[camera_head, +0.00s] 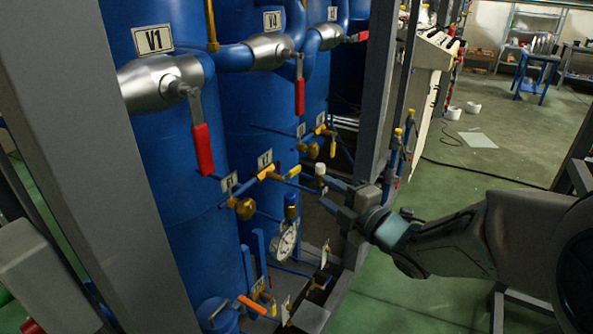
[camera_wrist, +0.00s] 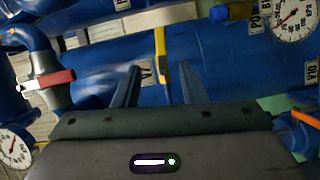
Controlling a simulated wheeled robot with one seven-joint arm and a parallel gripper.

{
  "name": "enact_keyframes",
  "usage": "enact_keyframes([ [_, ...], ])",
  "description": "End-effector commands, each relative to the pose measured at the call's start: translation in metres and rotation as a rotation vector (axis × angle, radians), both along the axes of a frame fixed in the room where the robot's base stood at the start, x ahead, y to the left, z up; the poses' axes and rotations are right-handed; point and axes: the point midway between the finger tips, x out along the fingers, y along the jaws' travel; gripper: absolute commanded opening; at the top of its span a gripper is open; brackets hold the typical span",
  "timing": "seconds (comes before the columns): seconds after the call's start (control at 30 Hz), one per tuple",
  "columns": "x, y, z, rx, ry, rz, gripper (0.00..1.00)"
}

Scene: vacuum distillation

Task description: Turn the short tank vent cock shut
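A small cock with a yellow lever (camera_head: 265,173) sits on thin blue pipework in front of the blue tanks, beside a tag that seems to read V7 (camera_head: 265,158). In the wrist view the yellow lever (camera_wrist: 161,62) stands upright between my fingers, with the V7 tag (camera_wrist: 146,72) just left of it. My gripper (camera_head: 324,190) is open and comes in from the right; it also shows in the wrist view (camera_wrist: 160,80). Gaps show on both sides of the lever, and I see no contact. No label names the vent cock.
Large red-handled valves (camera_head: 203,148) hang at the upper left. A pressure gauge (camera_head: 288,240) sits below the pipework. Grey frame posts (camera_head: 383,90) stand close to my arm. Open green floor (camera_head: 440,200) lies to the right.

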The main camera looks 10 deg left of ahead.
Motion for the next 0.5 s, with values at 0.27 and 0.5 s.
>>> enact_keyframes([
  [0.27, 0.031, 0.038, -0.002, 0.002, 0.006, 0.001, 0.38],
  [0.5, 0.058, 0.068, -0.004, 0.002, 0.006, 0.000, 0.38],
])
